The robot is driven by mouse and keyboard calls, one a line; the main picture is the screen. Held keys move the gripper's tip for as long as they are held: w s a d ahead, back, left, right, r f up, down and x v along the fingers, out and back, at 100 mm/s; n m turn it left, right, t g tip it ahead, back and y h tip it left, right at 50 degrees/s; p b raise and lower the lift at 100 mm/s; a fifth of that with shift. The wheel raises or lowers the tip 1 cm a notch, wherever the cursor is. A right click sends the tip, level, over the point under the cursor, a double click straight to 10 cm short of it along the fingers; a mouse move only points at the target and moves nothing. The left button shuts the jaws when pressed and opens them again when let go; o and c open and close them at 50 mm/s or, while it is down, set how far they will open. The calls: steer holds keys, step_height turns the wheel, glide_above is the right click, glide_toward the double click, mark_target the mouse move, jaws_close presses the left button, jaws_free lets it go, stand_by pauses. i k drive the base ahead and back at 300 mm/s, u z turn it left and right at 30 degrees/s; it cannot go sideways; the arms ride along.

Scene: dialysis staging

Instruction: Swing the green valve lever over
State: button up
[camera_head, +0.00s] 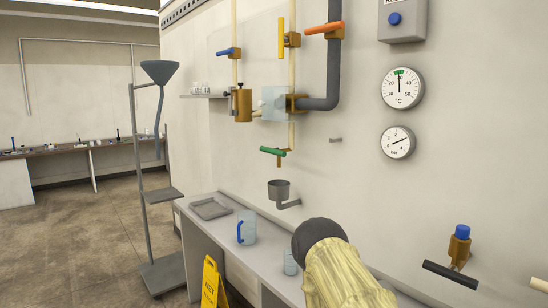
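The green valve lever (273,151) sits on a brass fitting at the lower end of a cream pipe (291,135) on the wall. It points left from the fitting and lies close to level, slightly tilted. A grey drain cup (279,188) is fixed to the wall below it. Part of my arm, pale and ribbed with a dark rounded end, shows at the bottom centre. My gripper is not seen, and nothing visible touches the lever.
Blue (228,51), yellow (280,38) and orange (324,28) levers are above. A bench (210,232) below bears a tray (211,209) and a blue-handled jug (247,228). A grey stand (145,180) and yellow floor sign (211,283) are left. Two gauges hang right.

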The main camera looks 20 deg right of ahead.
mark_target(276, 152)
steer(key=z, duration=0.15)
steer(key=k, duration=0.35)
steer(key=u, duration=1.3)
steer(key=i, duration=2.2)
steer(key=z, duration=0.8)
